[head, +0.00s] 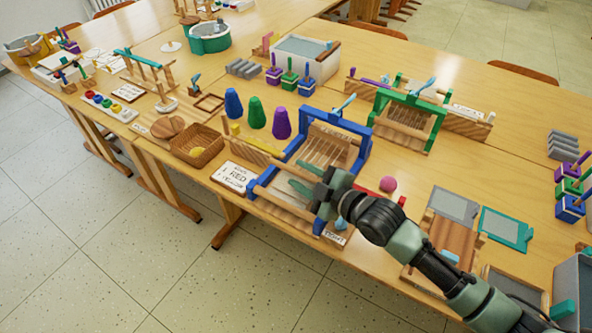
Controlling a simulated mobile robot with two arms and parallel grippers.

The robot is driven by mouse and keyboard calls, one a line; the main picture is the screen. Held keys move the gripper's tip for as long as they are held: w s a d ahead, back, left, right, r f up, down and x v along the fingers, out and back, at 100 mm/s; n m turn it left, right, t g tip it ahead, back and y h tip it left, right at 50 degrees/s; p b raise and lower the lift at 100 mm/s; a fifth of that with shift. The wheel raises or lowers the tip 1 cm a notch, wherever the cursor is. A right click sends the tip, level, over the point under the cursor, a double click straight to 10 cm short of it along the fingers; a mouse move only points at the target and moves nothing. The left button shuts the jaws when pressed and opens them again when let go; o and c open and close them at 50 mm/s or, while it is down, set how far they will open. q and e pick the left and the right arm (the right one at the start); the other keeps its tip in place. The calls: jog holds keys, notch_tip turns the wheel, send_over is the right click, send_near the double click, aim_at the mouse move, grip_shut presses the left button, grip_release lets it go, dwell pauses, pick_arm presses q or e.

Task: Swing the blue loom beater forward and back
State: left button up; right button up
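The blue loom (283,208) stands near the front edge of the table, with pale warp threads running along it. Its tall blue upright frame with a crossbar (336,121) rises at the far part, and a light blue handle (345,104) sticks up behind it. I cannot tell which blue part is the separate beater. My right gripper (297,177) reaches in from the lower right over the front part of the loom. Its two teal fingers are apart, with no object visible between them. The gripper and wrist hide part of the loom's right side. My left gripper is not in view.
A green loom (408,95) stands behind to the right. Blue, green and purple cones (282,124) and a wicker basket (205,158) are to the left. A pink ball (388,184) lies close to my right wrist. A white card (235,178) lies left of the loom.

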jog(key=shift+x, duration=1.05)
jog(key=shift+f, duration=0.1)
grip_shut()
dwell(0.5)
